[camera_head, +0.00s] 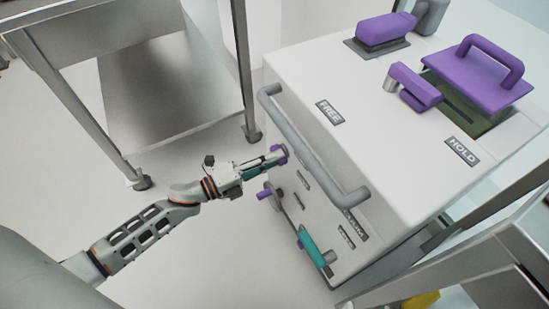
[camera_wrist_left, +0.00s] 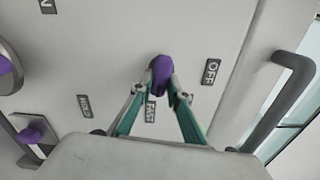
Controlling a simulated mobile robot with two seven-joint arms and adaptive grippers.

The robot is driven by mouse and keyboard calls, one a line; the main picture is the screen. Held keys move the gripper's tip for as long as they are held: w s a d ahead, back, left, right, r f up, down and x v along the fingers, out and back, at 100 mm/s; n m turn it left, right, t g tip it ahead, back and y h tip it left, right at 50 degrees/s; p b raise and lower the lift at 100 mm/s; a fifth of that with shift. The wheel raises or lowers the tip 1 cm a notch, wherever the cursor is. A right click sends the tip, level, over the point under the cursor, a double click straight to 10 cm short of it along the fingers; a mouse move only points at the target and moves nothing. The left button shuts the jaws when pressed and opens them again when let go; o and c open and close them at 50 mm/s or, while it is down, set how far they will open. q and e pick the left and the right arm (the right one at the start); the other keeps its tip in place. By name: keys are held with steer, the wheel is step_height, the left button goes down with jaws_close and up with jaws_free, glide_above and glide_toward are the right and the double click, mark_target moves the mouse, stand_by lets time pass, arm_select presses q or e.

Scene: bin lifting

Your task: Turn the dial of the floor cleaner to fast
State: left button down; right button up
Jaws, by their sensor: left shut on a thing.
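The floor cleaner (camera_head: 310,75) is a big white box. Its dial (camera_wrist_left: 162,72) is a purple knob on the front face, and it also shows in the head view (camera_head: 281,153). In the left wrist view a FAST label (camera_wrist_left: 151,110) lies just below the dial and an OFF label (camera_wrist_left: 211,71) to its right. The knob looks elongated, with its lower end near the FAST label; its exact pointing is partly hidden by the fingers. My left gripper (camera_head: 277,158) is shut on the dial, one finger on each side. My right gripper is not in view.
A grey handle bar (camera_head: 315,150) runs along the front just above my gripper. A purple-ended lever (camera_head: 265,194) and a teal handle (camera_head: 312,246) sit lower. Purple controls (camera_head: 385,30) are on top. A metal table (camera_head: 165,85) stands left, with open floor between.

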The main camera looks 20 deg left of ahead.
arm_select(q)
steer(key=shift+f+m, duration=0.1)
steer(key=shift+m, duration=0.3)
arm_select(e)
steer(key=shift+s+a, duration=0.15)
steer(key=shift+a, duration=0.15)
arm_select(q)
steer(key=shift+a, duration=0.1)
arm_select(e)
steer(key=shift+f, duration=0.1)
arm_select(q)
steer(key=c, duration=1.9)
jaws_free()
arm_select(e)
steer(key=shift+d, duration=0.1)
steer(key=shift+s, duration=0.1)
arm_select(q)
steer(key=v, duration=1.2)
